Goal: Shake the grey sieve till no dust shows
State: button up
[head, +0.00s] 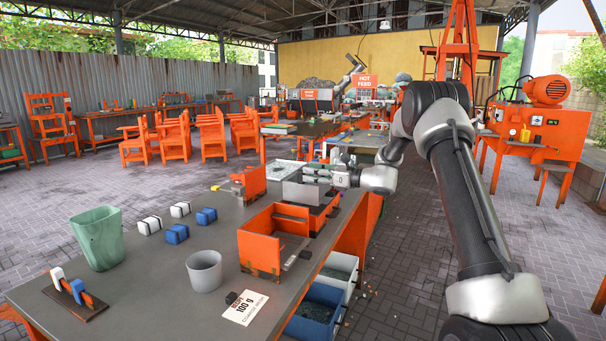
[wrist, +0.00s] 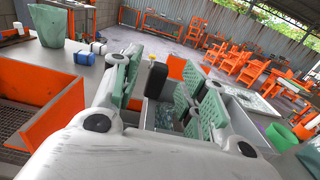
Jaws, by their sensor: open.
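The grey sieve (head: 303,194) looks like the box-shaped grey frame on an orange stand (head: 322,212) at the table's far right. In the wrist view the grey walls (wrist: 237,124) show below and beyond my fingers, with greenish bits inside; I cannot tell dust from flakes. A black upright handle (wrist: 157,76) stands between my fingers, apparently at the sieve's near side. My gripper (wrist: 160,82) is open, with green-padded fingers on either side of the handle and not closed on it. In the head view my gripper (head: 318,172) is just above and behind the sieve.
An orange open box (head: 262,246) stands nearer on the grey table (head: 150,285). A green bin (head: 98,238), grey cup (head: 205,271), blue and white blocks and a "100 g" card (head: 245,308) lie left and front. Tubs of flakes (head: 312,312) sit below the right edge.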

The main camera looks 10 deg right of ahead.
aim_at(301, 170)
jog(key=shift+x, duration=2.3)
grip_shut()
